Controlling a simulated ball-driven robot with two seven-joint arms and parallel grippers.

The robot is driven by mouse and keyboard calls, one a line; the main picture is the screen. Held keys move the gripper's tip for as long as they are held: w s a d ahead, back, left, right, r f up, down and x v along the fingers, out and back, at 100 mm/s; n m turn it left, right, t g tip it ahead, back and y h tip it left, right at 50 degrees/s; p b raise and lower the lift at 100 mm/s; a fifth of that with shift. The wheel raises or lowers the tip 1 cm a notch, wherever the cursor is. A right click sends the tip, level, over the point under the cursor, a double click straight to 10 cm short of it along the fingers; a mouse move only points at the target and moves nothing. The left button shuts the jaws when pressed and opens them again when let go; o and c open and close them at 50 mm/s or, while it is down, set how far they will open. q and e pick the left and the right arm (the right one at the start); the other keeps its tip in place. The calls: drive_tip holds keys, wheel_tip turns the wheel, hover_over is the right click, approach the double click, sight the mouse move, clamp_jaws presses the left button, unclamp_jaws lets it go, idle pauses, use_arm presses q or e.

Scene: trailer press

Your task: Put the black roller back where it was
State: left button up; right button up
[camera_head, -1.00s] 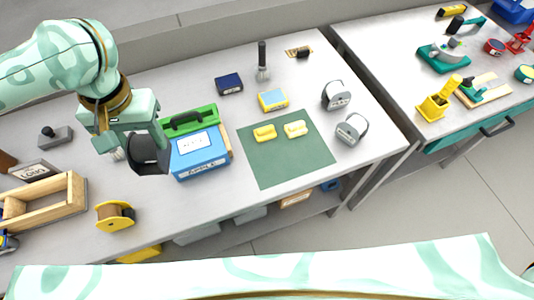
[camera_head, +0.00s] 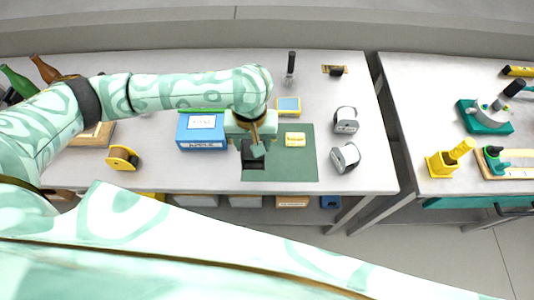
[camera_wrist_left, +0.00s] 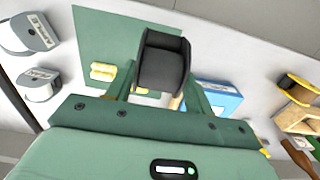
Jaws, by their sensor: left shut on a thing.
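My left gripper (camera_head: 253,148) is shut on a dark, blocky piece with a rounded edge and a hollowed face, which I take as the black roller (camera_head: 254,170). The roller shows between the fingers in the left wrist view (camera_wrist_left: 162,62). It is over the left part of the green mat (camera_head: 300,166); I cannot tell whether it touches the mat. One yellow piece (camera_head: 295,139) lies on the mat right of the gripper. A second yellow piece is mostly hidden by the gripper. My right gripper is not in view.
A blue box (camera_head: 201,133) stands just left of the gripper. Two grey rolls (camera_head: 345,121) stand right of the mat. A blue-and-yellow pad (camera_head: 289,104) and an upright black-handled tool (camera_head: 291,66) are behind. A yellow spool (camera_head: 122,158) is at left. Bare bench lies at the back.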

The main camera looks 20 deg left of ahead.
use_arm(q)
drive_tip(key=f, duration=0.1)
drive_tip(key=w+d+f+b, duration=0.1)
drive_tip(key=f, duration=0.1)
drive_tip(key=shift+w+d+f, duration=0.35)
drive_tip(key=shift+d+f, duration=0.05)
drive_tip(key=shift+w+d+f+b, duration=0.15)
drive_tip(key=shift+w+f+b, duration=0.25)
drive_tip(key=f+b, duration=0.1)
drive_tip(key=f, duration=0.1)
drive_tip(key=f+b, duration=0.1)
drive_tip(key=f, duration=0.1)
drive_tip(key=shift+w+d+b, duration=0.2)
drive_tip(key=shift+w+b, duration=0.05)
drive_tip(key=shift+b, duration=0.1)
drive_tip(key=shift+r, duration=0.15)
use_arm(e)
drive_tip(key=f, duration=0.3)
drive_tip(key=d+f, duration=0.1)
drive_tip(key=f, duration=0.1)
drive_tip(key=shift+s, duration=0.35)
use_arm(q)
drive_tip(key=o, duration=1)
drive_tip(key=shift+c, duration=0.2)
